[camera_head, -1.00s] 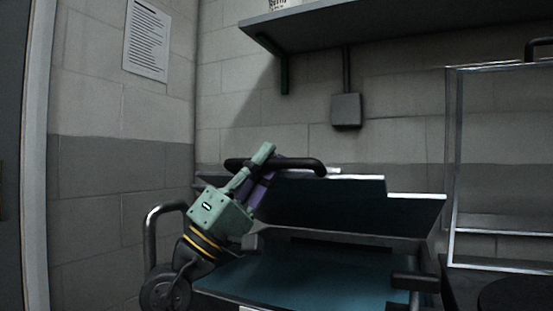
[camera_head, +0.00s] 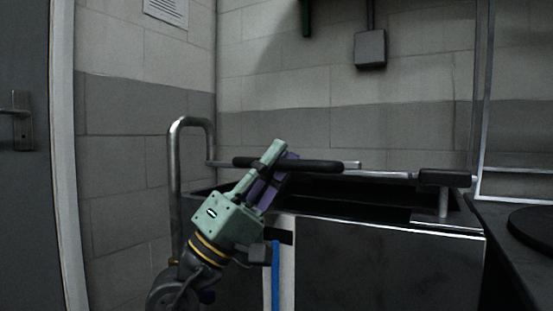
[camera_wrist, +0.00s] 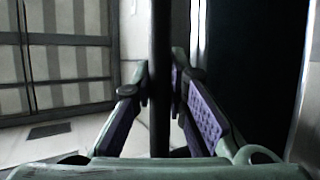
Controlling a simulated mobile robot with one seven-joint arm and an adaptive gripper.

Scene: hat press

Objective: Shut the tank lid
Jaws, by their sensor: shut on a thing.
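The tank (camera_head: 390,265) is a dark metal box in the lower right of the head view. Its lid (camera_head: 385,174) shows almost edge-on as a thin, pale-edged plate above a dark gap (camera_head: 350,197), so it is not flat on the rim. A black bar handle (camera_head: 322,166) runs along the lid. My green gripper (camera_head: 272,166) with purple pads is shut on this handle near its left part. In the wrist view the handle (camera_wrist: 160,60) stands upright between the fingers (camera_wrist: 162,88). A dark surface (camera_wrist: 245,60), probably the lid, fills the right side there.
A bent metal rail (camera_head: 173,170) rises left of the tank. A black block on a post (camera_head: 444,179) stands at the tank's right corner. A dark counter with a round black disc (camera_head: 535,226) is further right. A grey door (camera_head: 30,200) is at far left.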

